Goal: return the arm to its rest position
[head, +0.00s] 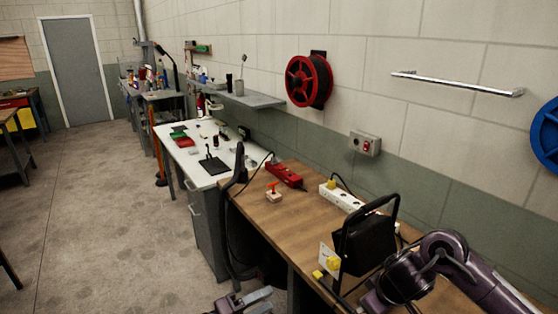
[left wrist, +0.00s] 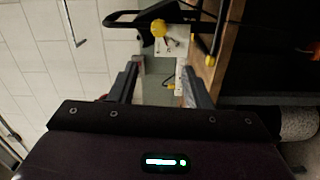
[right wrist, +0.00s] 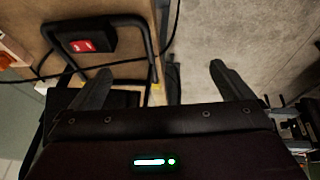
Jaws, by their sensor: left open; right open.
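My left gripper (head: 245,298) shows at the bottom edge of the head view, in front of the bench and over the floor. In the left wrist view its two fingers (left wrist: 162,80) stand apart with nothing held between them. My right arm, dark purple, comes in at the bottom right of the head view beside a black framed unit (head: 368,243). In the right wrist view the right gripper (right wrist: 160,82) has its fingers wide apart and empty. The black frame (right wrist: 140,30) shows beyond the left finger; I cannot tell whether they touch.
The wooden bench (head: 300,212) carries a white power strip (head: 342,197), a red tool (head: 284,174) and a small orange-handled block (head: 273,192). A black cable hangs at its left end. A white table (head: 200,178) stands beyond. The floor (head: 100,220) at left is clear.

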